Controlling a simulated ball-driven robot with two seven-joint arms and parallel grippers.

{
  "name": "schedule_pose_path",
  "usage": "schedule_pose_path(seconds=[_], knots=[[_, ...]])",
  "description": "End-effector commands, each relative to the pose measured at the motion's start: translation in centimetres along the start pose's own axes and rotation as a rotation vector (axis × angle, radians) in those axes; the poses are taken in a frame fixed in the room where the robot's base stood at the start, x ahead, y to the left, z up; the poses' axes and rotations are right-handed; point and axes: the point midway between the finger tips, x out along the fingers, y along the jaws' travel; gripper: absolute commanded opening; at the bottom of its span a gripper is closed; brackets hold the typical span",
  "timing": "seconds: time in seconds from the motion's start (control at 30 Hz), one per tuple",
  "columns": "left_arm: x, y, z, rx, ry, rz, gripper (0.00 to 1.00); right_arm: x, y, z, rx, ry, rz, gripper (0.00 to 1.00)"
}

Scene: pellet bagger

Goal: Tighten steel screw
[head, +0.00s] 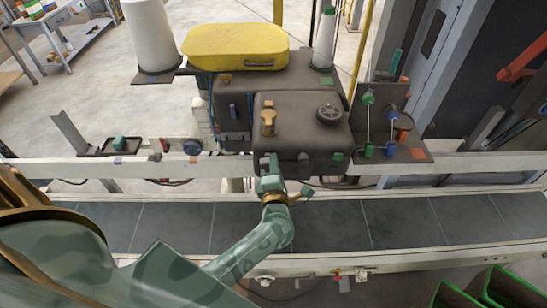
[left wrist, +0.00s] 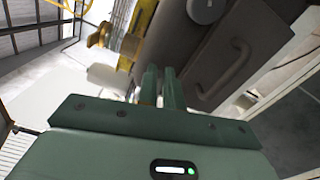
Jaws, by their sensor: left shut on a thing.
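A dark bagger housing (head: 318,126) stands behind the conveyor. My left gripper (head: 269,163) is up against the lower front of this housing, its green fingers pointing up and away from me. In the left wrist view the fingers of my left gripper (left wrist: 161,86) are close together, beside the dark housing (left wrist: 215,55). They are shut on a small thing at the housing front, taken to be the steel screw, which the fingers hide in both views. How far it is turned cannot be seen. My right gripper is not in view.
A brass knob (head: 268,118) and a round dark knob (head: 329,112) sit on the housing top. A yellow lid (head: 235,46) lies behind. A side tray (head: 412,152) holds green and blue fittings. The grey conveyor belt (head: 400,222) is clear on the right.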

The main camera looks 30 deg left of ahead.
Motion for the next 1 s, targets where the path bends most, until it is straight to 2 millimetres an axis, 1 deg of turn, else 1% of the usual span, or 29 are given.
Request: schedule_pose_path(seconds=[0.03, 0.1, 0.4, 0.6, 1.0], knots=[[0.0, 0.1, 0.0, 0.034, 0.002, -0.001, 0.00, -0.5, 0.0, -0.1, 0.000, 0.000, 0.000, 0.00], [0.0, 0.0, 0.0, 0.079, 0.002, -0.001, 0.00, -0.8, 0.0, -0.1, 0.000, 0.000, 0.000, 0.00], [0.0, -0.3, -0.1, 0.210, 0.001, 0.000, 0.00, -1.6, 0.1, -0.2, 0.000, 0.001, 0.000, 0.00], [0.0, -0.5, -0.1, 0.243, 0.001, 0.000, 0.00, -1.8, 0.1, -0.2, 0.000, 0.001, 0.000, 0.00], [0.0, -0.5, -0.1, 0.248, 0.001, 0.000, 0.00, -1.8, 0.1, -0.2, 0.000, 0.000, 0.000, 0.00]])
